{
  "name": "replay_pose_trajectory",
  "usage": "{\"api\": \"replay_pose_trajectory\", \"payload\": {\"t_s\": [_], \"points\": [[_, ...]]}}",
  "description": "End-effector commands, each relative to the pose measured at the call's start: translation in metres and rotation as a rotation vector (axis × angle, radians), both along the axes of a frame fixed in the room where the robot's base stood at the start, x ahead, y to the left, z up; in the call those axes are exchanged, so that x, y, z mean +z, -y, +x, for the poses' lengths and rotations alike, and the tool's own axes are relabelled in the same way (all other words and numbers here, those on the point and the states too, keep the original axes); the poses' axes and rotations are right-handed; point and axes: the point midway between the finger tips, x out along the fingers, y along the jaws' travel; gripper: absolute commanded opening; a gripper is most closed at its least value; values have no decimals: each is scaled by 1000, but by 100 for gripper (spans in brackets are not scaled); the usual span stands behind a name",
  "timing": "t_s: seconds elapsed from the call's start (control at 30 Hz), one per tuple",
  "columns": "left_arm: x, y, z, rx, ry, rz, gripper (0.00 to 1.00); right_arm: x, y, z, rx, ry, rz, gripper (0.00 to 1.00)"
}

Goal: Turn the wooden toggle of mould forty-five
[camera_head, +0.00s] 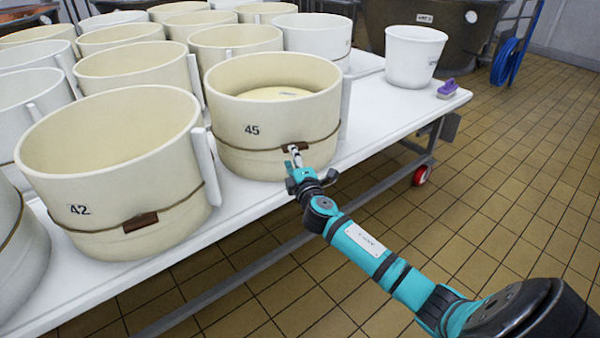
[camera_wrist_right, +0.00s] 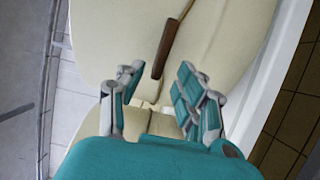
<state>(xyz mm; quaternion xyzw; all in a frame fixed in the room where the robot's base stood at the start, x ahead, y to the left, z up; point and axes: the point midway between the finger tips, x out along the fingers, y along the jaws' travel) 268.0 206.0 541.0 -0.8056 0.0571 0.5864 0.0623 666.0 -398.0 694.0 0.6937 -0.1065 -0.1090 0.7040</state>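Mould forty-five (camera_head: 270,115) is a cream round mould with "45" on its wall, standing near the table's front edge. A cord runs around it and carries a small brown wooden toggle (camera_head: 295,147), lying roughly level. My right gripper (camera_head: 297,160) is at the mould's front, just below and in front of the toggle. In the right wrist view the toggle (camera_wrist_right: 165,48) lies just beyond the fingertips (camera_wrist_right: 158,75), in line with the gap between them. The fingers are apart with nothing between them. I cannot tell whether they touch the mould. My left gripper is not in view.
Mould forty-two (camera_head: 110,170), with its own toggle (camera_head: 140,222), stands to the left. Several more moulds stand behind. A white bucket (camera_head: 412,58) and a purple brush (camera_head: 447,89) are on the white table (camera_head: 385,110) to the right. Tiled floor lies open at the right.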

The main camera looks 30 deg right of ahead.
Motion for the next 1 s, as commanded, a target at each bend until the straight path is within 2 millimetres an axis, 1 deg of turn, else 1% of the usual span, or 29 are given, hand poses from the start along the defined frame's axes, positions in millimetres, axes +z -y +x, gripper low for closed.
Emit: {"api": "replay_pose_trajectory", "payload": {"t_s": [0.03,0.2,0.3,0.4,0.5,0.6,1.0], "points": [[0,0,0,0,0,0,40,-1,-4,-12,4,-2,1,36],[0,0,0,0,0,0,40,-2,-15,-47,2,-3,0,36],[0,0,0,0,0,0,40,-2,-20,-63,2,-3,1,36],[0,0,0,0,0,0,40,-1,-24,-74,1,-2,1,36],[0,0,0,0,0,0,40,-1,-25,-80,0,-3,-1,36],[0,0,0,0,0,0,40,0,-26,-82,1,-1,-2,36],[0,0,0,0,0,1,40,0,-26,-82,1,-1,-1,36]]}}
